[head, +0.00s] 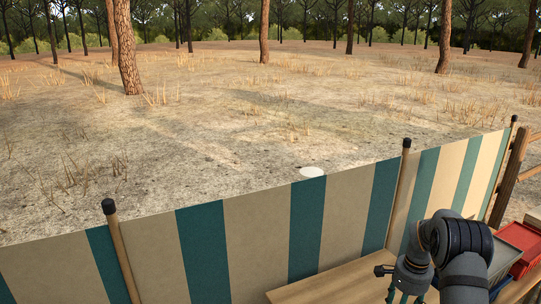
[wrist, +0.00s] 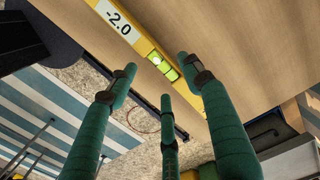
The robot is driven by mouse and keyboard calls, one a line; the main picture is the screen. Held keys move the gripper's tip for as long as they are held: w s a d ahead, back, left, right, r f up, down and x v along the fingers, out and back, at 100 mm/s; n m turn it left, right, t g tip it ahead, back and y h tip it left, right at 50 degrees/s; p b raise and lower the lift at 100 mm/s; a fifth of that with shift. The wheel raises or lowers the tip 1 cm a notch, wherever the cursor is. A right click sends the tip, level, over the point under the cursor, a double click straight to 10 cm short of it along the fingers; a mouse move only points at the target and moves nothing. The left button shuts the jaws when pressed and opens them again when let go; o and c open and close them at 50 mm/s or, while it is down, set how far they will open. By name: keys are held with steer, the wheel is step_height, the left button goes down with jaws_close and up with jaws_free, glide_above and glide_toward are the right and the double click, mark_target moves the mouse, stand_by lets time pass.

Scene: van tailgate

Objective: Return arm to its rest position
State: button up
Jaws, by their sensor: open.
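My gripper (wrist: 158,80) has teal wrapped fingers with dark bands. They are spread apart in the wrist view, with nothing held between them. In the head view my gripper (head: 405,294) is low at the right, in front of the wooden surface (head: 340,283), and the bottom edge cuts it off. In the wrist view a yellow spirit level (wrist: 140,42) with a "-2.0" label and a green vial lies along the pale wood surface (wrist: 250,40), beyond the fingertips. Part of it is hidden behind the right finger.
A teal and cream striped windbreak (head: 255,230) on wooden posts runs behind the wooden surface. A red crate (head: 525,242) and a grey tray (head: 518,238) sit at the right beside my arm. Open dry ground with trees lies beyond the windbreak.

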step_height(320, 180, down, 5)
steer(key=shift+a+r, duration=0.1)
steer(key=shift+r, duration=0.35)
steer(key=shift+f, duration=0.1)
